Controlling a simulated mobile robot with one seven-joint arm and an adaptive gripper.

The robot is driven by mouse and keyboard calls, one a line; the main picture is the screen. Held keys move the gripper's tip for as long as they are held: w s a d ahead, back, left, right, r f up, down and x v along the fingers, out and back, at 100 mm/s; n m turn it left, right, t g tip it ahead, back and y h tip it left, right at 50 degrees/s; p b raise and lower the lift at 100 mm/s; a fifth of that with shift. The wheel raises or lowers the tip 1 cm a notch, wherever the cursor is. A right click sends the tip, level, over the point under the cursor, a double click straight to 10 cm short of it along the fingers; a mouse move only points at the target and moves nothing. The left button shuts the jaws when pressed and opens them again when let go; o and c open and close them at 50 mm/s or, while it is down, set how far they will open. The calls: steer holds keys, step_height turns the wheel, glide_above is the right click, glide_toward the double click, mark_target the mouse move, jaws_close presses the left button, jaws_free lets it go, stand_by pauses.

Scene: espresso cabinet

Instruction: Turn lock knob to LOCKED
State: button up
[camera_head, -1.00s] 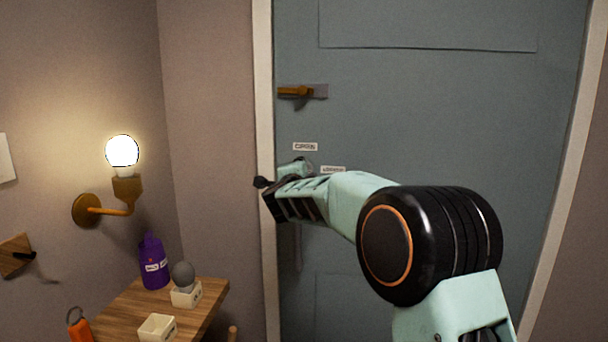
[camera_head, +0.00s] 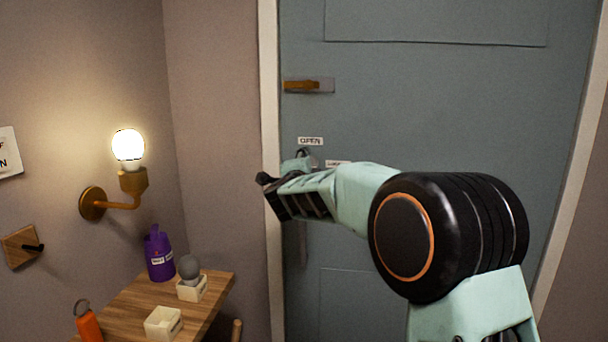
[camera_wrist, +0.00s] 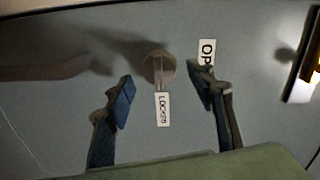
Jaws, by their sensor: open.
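The lock knob (camera_wrist: 157,66) is a round pinkish-grey disc on the teal door, with a narrow bar that points at the LOCKED label (camera_wrist: 162,109) in the wrist view. The OPEN label (camera_wrist: 206,52) is to the knob's right there. My gripper (camera_wrist: 160,92) is open, one finger on each side of the bar and the LOCKED label, with visible gaps. I cannot tell how far the fingertips are from the door. In the head view my gripper (camera_head: 282,170) is at the door's left edge, just below the OPEN label (camera_head: 310,141), and largely hides the knob.
A brass door handle (camera_head: 308,86) sits above the labels. The door (camera_head: 450,110) is clear above my arm.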

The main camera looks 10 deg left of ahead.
steer(key=s, duration=1)
steer(key=shift+a+r, duration=0.15)
steer(key=shift+r, duration=0.2)
steer(key=shift+w+r, duration=0.1)
